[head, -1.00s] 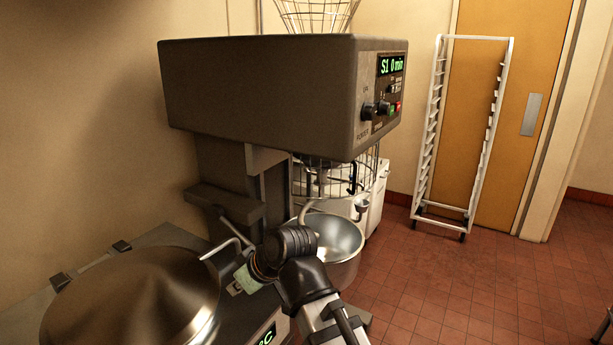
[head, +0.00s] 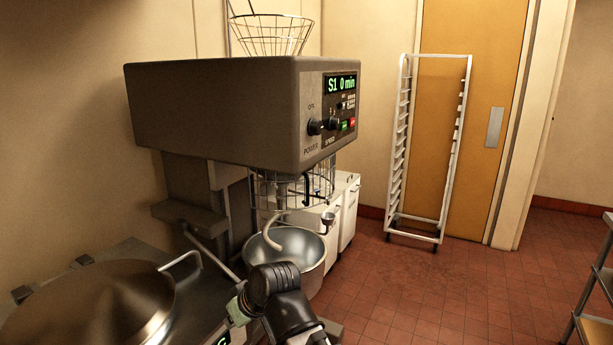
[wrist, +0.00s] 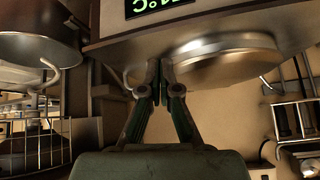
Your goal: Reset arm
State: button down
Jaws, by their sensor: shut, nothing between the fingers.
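My gripper (wrist: 161,88) shows in the wrist view with its two fingers together, shut and empty. In the head view only the back of my gripper (head: 236,308) shows, at the bottom centre by the dark wrist joint. My arm rises from the bottom edge there, just in front of the mixer's steel bowl (head: 312,262) and to the right of the domed kettle lid (head: 85,312). The fingertips are hidden in the head view. In the wrist view a green display (wrist: 158,7) and a round metal lid (wrist: 225,58) appear beyond the fingers.
A large mixer (head: 215,110) with a "S1 0 min" display overhangs its bowl, dough hook (head: 270,235) and wire guard. A white rack (head: 400,150) stands by an orange door. A metal shelf (head: 590,290) is at the right edge. Red tiled floor between is clear.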

jog(key=s+d+f+m+g+h, duration=0.15)
jog(key=d+f, duration=0.45)
jog(key=f, duration=0.6)
jog(key=s+d+f+m+g+h, duration=0.1)
jog(key=s+d+f+m+h, duration=0.15)
jog(key=d+f, duration=0.75)
jog(key=s+d+f+m+g+h, duration=0.1)
jog(key=d+f+m+g, duration=0.15)
jog(key=f, duration=1.25)
jog(key=s+d+f+m+g, duration=0.1)
jog(key=s+d+f+g, duration=0.1)
jog(key=s+d+f, duration=0.3)
jog(key=s+d+f+m+g, duration=0.1)
jog(key=s+d+f, duration=0.3)
jog(key=s+f, duration=0.4)
jog(key=s+d+f+m+g+h, duration=0.1)
jog(key=s+d+f+g, duration=0.2)
jog(key=s, duration=1.1)
notch_tip(320, 180, down, 4)
jog(key=d, duration=0.2)
jog(key=shift+s+d+r, duration=0.25)
jog(key=shift+s+d, duration=0.05)
jog(key=shift+s, duration=0.05)
